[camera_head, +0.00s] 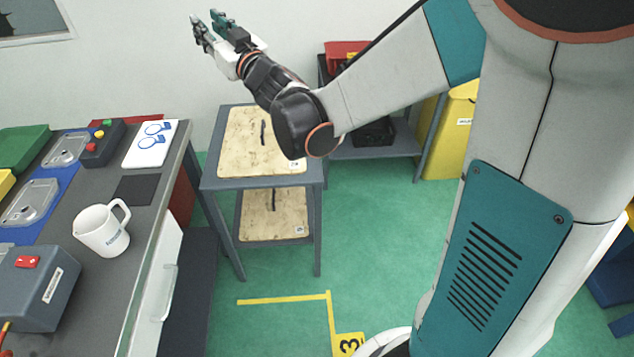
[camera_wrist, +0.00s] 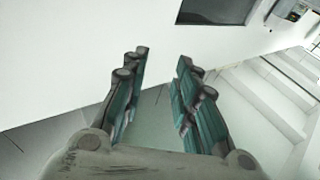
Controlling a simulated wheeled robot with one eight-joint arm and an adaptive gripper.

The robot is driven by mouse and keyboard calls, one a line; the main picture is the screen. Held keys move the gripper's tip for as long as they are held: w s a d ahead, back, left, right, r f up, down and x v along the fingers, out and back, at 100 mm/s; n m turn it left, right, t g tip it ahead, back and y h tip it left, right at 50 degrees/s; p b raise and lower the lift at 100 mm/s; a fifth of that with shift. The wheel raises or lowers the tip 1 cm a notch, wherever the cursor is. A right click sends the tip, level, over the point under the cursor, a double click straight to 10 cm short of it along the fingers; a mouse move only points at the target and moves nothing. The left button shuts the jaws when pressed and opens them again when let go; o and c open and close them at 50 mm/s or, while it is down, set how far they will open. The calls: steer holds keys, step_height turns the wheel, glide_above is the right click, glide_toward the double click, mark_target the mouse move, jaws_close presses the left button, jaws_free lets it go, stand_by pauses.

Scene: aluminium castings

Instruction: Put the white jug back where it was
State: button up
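The white jug (camera_head: 101,232) stands upright on the grey workbench (camera_head: 139,228) at the left, its handle towards the back right. A small label shows on its side. My gripper (camera_head: 205,17) is raised high in front of the wall, well above and away from the jug. In the wrist view the fingers of my gripper (camera_wrist: 158,75) are spread apart with nothing between them. The jug does not show in the wrist view.
A grey control box (camera_head: 38,285) with a red switch stands just in front of the jug. A dark square mat (camera_head: 137,190) lies behind it. A grey trolley (camera_head: 208,181) with wooden shelves stands right of the bench. Green floor is clear in the middle.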

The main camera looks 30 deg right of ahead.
steer(key=s+d+f+m+g+h, duration=0.45)
steer(key=s+d+h, duration=0.35)
steer(key=s, duration=0.5)
steer(key=s+f+g+y, duration=0.1)
steer(key=s+f+g, duration=0.3)
steer(key=s, duration=0.6)
steer(key=s+a+f+n+g+y, duration=0.1)
steer(key=s+f+g, duration=0.3)
steer(key=s+f, duration=0.5)
steer(key=s+y, duration=0.1)
steer(key=s, duration=0.1)
steer(key=shift+s+a+f, duration=0.15)
steer(key=shift+s, duration=0.15)
